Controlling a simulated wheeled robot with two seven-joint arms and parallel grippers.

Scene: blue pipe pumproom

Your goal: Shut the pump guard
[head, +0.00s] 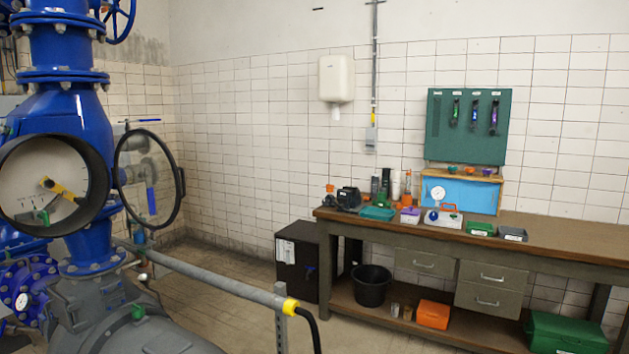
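The pump guard (150,177) looks like a round, see-through cover with a black rim and a small handle at its right edge. It stands open, swung out to the right of the round black-rimmed housing (98,185) on the blue pump. The housing's front is uncovered and shows a pale dial face (28,178) with a yellow piece (63,190) and a small green piece (43,216). The hinge between guard and housing is not clearly visible. Neither of my grippers is in view.
A grey rail (205,278) with a yellow collar and black hose crosses low in front. A workbench (560,241) with small items stands at the right, with a black bucket (371,285) on its lower shelf. A dark cabinet (298,262) stands beside it.

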